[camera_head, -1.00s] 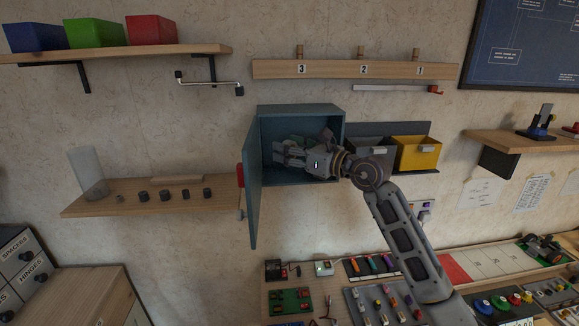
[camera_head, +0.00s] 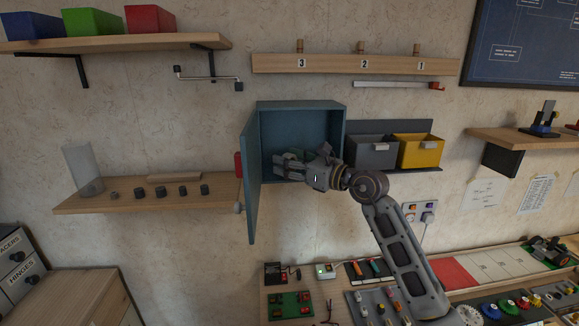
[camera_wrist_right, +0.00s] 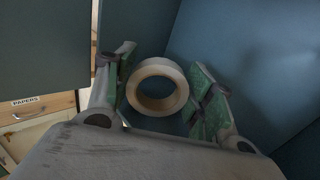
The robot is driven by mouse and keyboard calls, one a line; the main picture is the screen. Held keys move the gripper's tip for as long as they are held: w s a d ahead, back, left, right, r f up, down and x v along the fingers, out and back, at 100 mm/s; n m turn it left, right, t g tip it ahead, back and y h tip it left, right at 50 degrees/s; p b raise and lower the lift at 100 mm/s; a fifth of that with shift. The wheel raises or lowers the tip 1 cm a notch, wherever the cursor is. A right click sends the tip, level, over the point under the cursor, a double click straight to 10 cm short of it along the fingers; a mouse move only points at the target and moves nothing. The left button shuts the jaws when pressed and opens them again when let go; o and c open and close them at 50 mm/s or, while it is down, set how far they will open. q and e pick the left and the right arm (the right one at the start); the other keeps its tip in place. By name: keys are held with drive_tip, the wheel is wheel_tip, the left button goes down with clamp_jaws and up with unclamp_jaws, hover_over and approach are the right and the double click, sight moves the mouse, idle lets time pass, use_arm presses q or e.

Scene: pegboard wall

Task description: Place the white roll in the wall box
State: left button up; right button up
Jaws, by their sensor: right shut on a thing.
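The wall box (camera_head: 300,120) is a blue-grey cabinet on the wall, with its door (camera_head: 252,185) swung open to the left. My right gripper (camera_head: 284,163) reaches into the box's lower part from the right. In the right wrist view the white roll (camera_wrist_right: 158,68), a cream ring with an open centre, sits between the green-padded fingers of my right gripper (camera_wrist_right: 160,92), which is shut on it. Blue box walls (camera_wrist_right: 245,60) surround it there. The roll cannot be made out in the head view. My left gripper is not in view.
A grey bin (camera_head: 372,153) and a yellow bin (camera_head: 420,152) hang right of the box, close to my right arm. A wooden shelf (camera_head: 140,200) with a clear cylinder (camera_head: 84,170) and small dark pieces is left of the door. A workbench (camera_head: 335,290) with parts lies below.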

drive_tip(key=o, duration=1)
drive_tip(key=shift+f, duration=0.1)
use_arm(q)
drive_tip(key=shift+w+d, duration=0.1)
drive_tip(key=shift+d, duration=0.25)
use_arm(e)
drive_tip(key=shift+r, duration=0.2)
